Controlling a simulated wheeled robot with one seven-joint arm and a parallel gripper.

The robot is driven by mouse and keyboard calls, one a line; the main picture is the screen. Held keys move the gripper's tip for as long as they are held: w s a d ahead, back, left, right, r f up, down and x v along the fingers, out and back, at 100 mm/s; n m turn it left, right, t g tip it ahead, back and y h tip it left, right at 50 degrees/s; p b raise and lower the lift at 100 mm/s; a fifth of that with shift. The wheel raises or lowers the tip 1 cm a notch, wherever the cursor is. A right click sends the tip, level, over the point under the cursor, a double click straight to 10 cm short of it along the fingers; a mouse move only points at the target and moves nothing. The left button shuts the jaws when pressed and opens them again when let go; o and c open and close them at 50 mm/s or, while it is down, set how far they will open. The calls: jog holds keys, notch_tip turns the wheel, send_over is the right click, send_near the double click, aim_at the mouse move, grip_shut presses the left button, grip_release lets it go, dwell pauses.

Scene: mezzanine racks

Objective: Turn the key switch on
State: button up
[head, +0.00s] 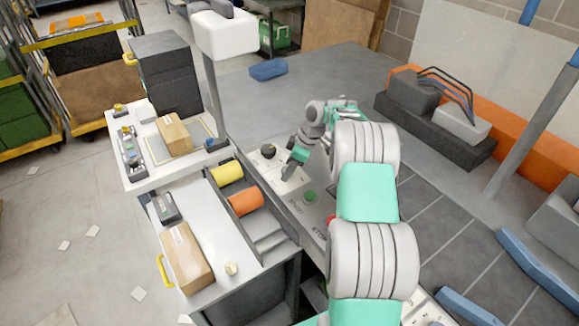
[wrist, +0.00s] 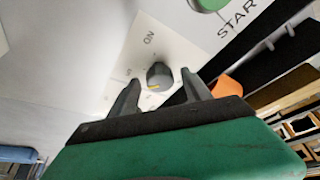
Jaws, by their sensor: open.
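The key switch (wrist: 158,76) is a round grey knob with a yellow mark on a pale panel (wrist: 190,45). The word ON is printed on the panel above it in the wrist view. The yellow mark is at the knob's lower edge, away from ON. My gripper (wrist: 161,82) is open, with one dark finger on each side of the knob. I cannot tell whether the fingers touch it. In the head view my gripper (head: 287,170) is low over the sloped control panel (head: 292,205) and seems to cover the switch.
A green START button (head: 310,196) and a red button (head: 331,220) lie nearer on the panel. A black knob (head: 268,150) lies beyond my gripper. Yellow (head: 227,173) and orange (head: 245,202) rolls sit left of the panel, beside a white bench (head: 215,235).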

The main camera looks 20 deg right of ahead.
grip_shut()
dwell(0.5)
jog(key=shift+b, duration=0.3)
jog(key=m+t+b, duration=0.1)
jog(key=m+b, duration=0.2)
jog(key=shift+s+a+f+m+h, duration=0.1)
jog(key=shift+m+h, duration=0.2)
jog(key=shift+h, duration=0.1)
jog(key=m+b, duration=0.1)
jog(key=m, duration=0.1)
jog(key=m+t+h+b, duration=0.1)
jog(key=m+b, duration=0.1)
jog(key=shift+a+m+h, duration=0.1)
jog(key=shift+m+h, duration=0.2)
jog(key=m+h+b, duration=0.1)
jog(key=m+b, duration=0.1)
jog(key=m, duration=0.2)
jog(key=shift+a+h, duration=0.15)
jog(key=shift+h, duration=0.25)
jog(key=m+h, duration=0.1)
jog(key=m, duration=0.2)
jog(key=m+h+b, duration=0.1)
jog(key=m, duration=0.1)
jog(key=shift+a+r+m+g, duration=0.1)
jog(key=shift+r+m+g, duration=0.1)
jog(key=shift+m+g, duration=0.15)
grip_release()
